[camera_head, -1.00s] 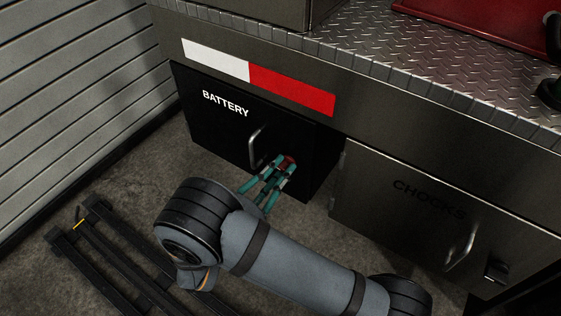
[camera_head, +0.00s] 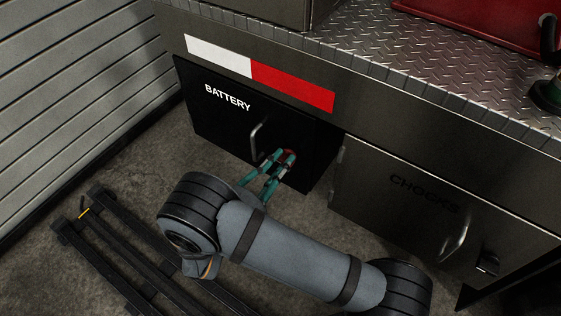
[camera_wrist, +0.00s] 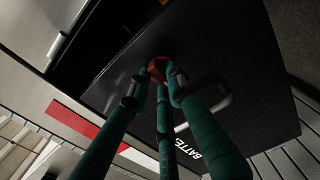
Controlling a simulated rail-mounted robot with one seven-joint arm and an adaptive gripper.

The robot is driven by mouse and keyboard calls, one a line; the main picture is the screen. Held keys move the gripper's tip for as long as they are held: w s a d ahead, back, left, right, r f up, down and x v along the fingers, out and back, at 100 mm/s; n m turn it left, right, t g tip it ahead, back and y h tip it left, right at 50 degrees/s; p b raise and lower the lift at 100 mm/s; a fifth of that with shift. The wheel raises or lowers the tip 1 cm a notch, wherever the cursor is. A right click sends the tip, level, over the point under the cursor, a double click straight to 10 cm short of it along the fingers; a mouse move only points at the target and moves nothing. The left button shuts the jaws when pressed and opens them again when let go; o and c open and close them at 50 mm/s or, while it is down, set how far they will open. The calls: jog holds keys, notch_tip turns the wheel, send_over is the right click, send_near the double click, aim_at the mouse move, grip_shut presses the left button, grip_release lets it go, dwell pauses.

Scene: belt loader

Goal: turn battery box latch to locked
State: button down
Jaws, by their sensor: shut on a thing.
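The battery box (camera_head: 219,126) is a black box with white BATTERY lettering, under the vehicle's deck edge. Its red latch (camera_head: 290,153) sits on the front face, right of the box's handle (camera_head: 256,138). My gripper (camera_head: 279,160) has its green fingers at the latch. In the wrist view my gripper (camera_wrist: 156,85) has its fingers closed around the red latch (camera_wrist: 158,68), with the tips touching it. The fingers partly hide the latch, and I cannot tell its turn angle. The pale handle (camera_wrist: 208,110) is beside the fingers.
The CHOCKS compartment (camera_head: 390,195) with its handle (camera_head: 455,243) is to the right. A black rack (camera_head: 135,260) lies on the floor at lower left. A slatted wall (camera_head: 60,100) is on the left. The tread-plate deck (camera_head: 430,75) is above.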

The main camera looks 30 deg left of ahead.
jog(key=c, duration=1.6)
grip_release()
jog(key=shift+o, duration=0.2)
jog(key=s, duration=1.2)
jog(key=shift+a, duration=0.35)
jog(key=w, duration=1.2)
jog(key=shift+d, duration=0.35)
